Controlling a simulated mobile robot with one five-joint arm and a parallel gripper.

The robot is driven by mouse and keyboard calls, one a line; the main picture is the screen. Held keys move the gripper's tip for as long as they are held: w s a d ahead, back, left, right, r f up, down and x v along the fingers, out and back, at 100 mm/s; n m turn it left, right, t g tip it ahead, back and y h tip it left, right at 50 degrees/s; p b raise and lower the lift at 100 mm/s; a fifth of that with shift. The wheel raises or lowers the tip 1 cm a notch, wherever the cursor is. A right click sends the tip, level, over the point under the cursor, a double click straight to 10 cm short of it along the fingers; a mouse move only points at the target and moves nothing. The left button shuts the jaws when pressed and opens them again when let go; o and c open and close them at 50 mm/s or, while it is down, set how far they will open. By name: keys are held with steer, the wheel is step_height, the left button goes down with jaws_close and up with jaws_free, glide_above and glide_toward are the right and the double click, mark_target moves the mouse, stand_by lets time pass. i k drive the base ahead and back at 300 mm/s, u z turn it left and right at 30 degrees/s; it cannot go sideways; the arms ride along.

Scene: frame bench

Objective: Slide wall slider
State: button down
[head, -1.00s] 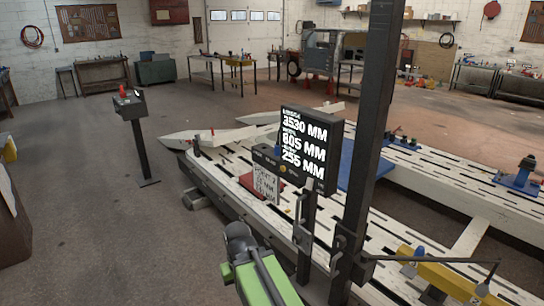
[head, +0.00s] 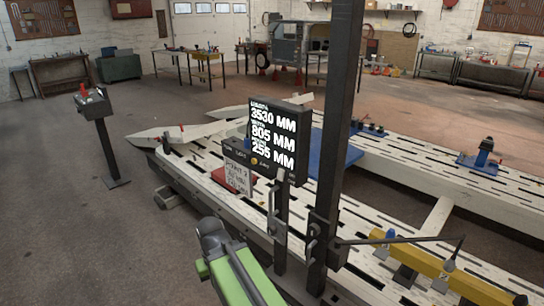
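I cannot make out a clear wall slider in the head view. The tall dark post (head: 337,120) stands upright right of centre, with a bracket and handle-like parts (head: 318,245) low on it. A shorter dark post (head: 283,225) with a small metal handle stands just left of it, beneath a black display (head: 278,140) with white numbers in MM. My green and grey arm reaches up from the bottom edge, left of both posts and apart from them in the picture. No gripper fingers show.
A long white slotted frame bench (head: 205,150) runs behind the posts. A yellow beam (head: 440,270) with a thin dark rod above it lies at the lower right. A control pedestal (head: 107,145) stands at the left. The floor between pedestal and bench is open.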

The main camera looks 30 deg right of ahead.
mark_target(318, 250)
steer(key=u, duration=4.2)
steer(key=i, duration=0.1)
steer(key=z, duration=2.15)
steer(key=k, duration=0.65)
steer(key=z, duration=1.15)
steer(key=i, duration=1)
steer(key=u, duration=0.1)
